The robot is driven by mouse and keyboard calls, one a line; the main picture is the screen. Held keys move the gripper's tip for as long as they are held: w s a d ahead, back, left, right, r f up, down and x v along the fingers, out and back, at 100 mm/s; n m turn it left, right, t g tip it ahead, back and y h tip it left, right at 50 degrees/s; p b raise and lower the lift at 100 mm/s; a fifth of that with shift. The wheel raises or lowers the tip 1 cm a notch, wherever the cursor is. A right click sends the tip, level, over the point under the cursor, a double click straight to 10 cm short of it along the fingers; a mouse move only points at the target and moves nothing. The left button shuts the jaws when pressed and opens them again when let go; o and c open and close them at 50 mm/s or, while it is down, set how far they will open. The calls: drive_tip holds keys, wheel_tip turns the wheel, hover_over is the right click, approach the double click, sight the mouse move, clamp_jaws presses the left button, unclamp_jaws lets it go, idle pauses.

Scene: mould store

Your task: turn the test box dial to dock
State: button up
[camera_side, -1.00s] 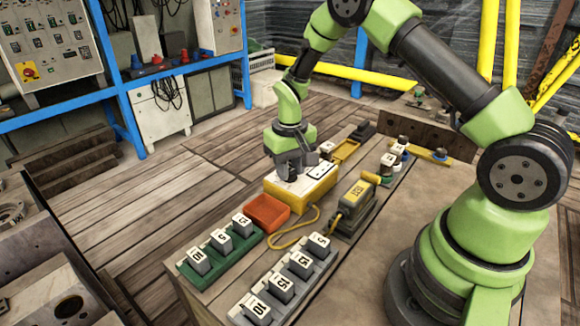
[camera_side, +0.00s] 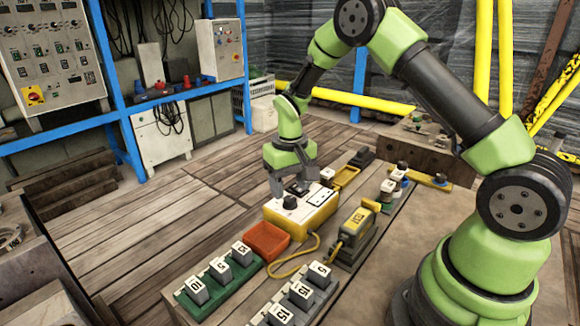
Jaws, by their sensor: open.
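The test box (camera_side: 316,214) is a yellow case with a white top, standing on the wooden work table. Its black dial (camera_side: 290,202) sits on the left part of the top and shows clearly. The dial's labels and pointer are too small to read. My green gripper (camera_side: 290,188) is just above the box, pointing down. Its jaws are open and clear of the dial, at its far side. I cannot tell whether a fingertip touches the box top.
A yellow cable (camera_side: 296,264) runs from the box area to a grey-yellow device (camera_side: 357,228). A green rack (camera_side: 215,290) and a grey rack (camera_side: 305,300) hold numbered blocks.

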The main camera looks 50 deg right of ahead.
wheel_tip(320, 180, up, 7)
drive_tip(key=shift+r, duration=0.15)
wheel_tip(320, 180, up, 7)
drive_tip(key=t, duration=0.2)
hover_over(290, 199)
drive_tip(key=s+a, duration=0.2)
drive_tip(key=s+a+r+t, duration=0.2)
drive_tip(key=s+a+r, duration=0.1)
drive_tip(key=s+r, duration=0.4)
drive_tip(key=s+a+r+t+y, duration=0.1)
drive_tip(key=s+a+t+y, duration=0.1)
drive_tip(key=s, duration=0.9)
drive_tip(key=shift+s+a+r+t, duration=0.35)
drive_tip(key=shift+a+t, duration=0.25)
drive_tip(key=shift+a, duration=0.2)
